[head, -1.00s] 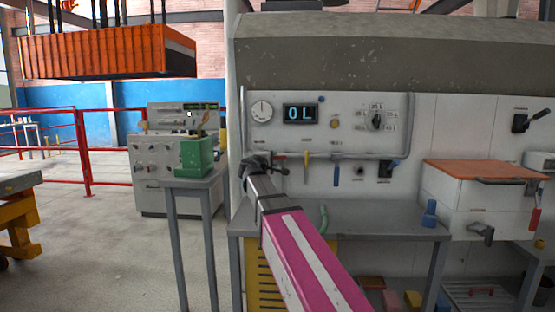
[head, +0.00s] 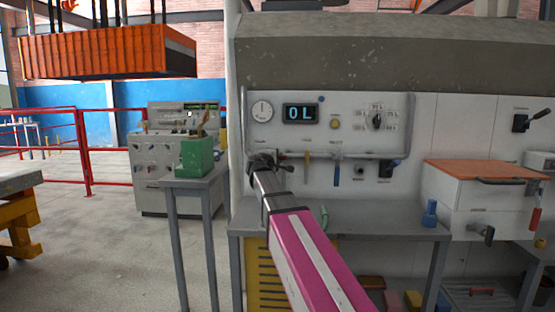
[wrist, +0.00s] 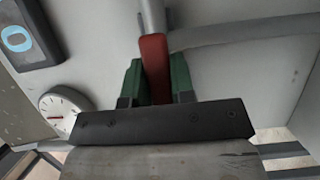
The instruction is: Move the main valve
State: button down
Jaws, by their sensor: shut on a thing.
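The main valve's red handle (wrist: 154,62) stands between the green fingers of my gripper (wrist: 154,82) in the wrist view. The fingers are shut on it, one on each side. A grey pipe joins at the handle's far end. In the head view my gripper (head: 264,160) is at the left end of the pipe on the white panel, below the round gauge (head: 262,111). There my gripper and arm largely hide the red handle. The gauge also shows in the wrist view (wrist: 60,110).
A grey bench (head: 385,222) stands below. A green block (head: 196,157) is on a stand at left.

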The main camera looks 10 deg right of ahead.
jog(key=shift+f, duration=0.1)
jog(key=w+a+f+m+g+y, duration=0.1)
jog(key=w+a+f+m+y, duration=0.1)
jog(key=a+f+m+y, duration=0.5)
jog(key=shift+a+f+m, duration=0.65)
jog(key=shift+m, duration=2.55)
jog(key=shift+w+y, duration=0.1)
jog(key=shift+y, duration=0.2)
jog(key=c, duration=1)
grip_release()
jog(key=shift+o, duration=0.2)
jog(key=v, duration=1)
jog(key=shift+s+a+r, duration=0.2)
jog(key=shift+s+r, duration=0.05)
jog(key=shift+s, duration=0.05)
